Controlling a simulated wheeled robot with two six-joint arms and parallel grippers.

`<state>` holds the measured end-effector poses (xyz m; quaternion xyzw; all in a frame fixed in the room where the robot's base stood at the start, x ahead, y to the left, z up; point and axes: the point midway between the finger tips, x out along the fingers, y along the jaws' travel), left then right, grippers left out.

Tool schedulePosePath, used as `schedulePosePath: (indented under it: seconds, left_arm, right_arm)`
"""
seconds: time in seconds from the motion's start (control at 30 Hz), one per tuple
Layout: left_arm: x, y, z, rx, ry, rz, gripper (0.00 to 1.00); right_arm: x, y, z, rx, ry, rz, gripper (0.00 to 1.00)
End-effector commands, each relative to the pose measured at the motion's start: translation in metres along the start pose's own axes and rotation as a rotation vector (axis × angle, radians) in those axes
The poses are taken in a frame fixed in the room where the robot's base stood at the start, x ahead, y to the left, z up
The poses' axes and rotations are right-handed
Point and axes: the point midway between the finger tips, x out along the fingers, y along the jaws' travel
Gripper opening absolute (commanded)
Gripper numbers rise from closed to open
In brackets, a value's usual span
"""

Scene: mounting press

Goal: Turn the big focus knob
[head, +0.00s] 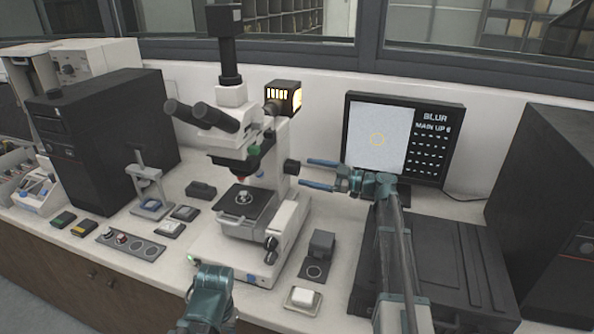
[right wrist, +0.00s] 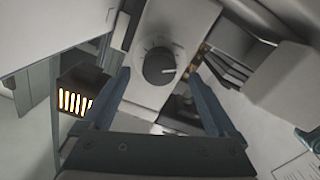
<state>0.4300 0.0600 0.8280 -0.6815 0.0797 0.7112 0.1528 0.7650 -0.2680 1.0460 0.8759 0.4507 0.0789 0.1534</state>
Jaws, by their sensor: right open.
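The microscope (head: 236,150) stands on the bench. A dark round knob (head: 291,167) sticks out from the right side of its upright. A smaller-looking dark knob set (head: 270,243) sits low on its base. My right gripper (head: 306,173) is open, its two blue fingers pointing left at the upper knob. In the right wrist view, a round dark knob (right wrist: 160,66) with a white mark and a ring of dial ticks lies ahead, between the open fingers (right wrist: 158,80). I see no contact. A teal part of my left arm shows at the bottom; its fingers are not visible.
The monitor (head: 403,138) behind my right gripper reads "BLUR". A lit lamp housing (head: 283,97) sits above the knob. A small dark block (head: 321,244) and a white-topped box (head: 302,298) stand right of the base. A black case (head: 455,265) lies at the right.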

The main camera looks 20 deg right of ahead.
Motion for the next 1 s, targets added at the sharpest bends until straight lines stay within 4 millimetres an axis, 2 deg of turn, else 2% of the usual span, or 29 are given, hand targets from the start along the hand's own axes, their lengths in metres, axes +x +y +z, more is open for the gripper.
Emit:
schedulePosePath:
  seconds: [0.1,0.3,0.73,1.0]
  left_arm:
    - [0.000,0.000,0.000,0.000,0.000,0.000,0.53]
    - [0.000,0.000,0.000,0.000,0.000,0.000,0.53]
    - [0.000,0.000,0.000,0.000,0.000,0.000,0.53]
    - [0.000,0.000,0.000,0.000,0.000,0.000,0.53]
  right_arm:
    - [0.021,0.000,0.000,0.000,0.001,-0.002,0.93]
    - [0.042,0.000,0.000,0.000,0.000,0.000,0.93]
    - [0.049,0.000,0.000,0.000,0.000,0.000,0.93]
    - [0.048,0.000,0.000,0.000,0.000,0.000,0.45]
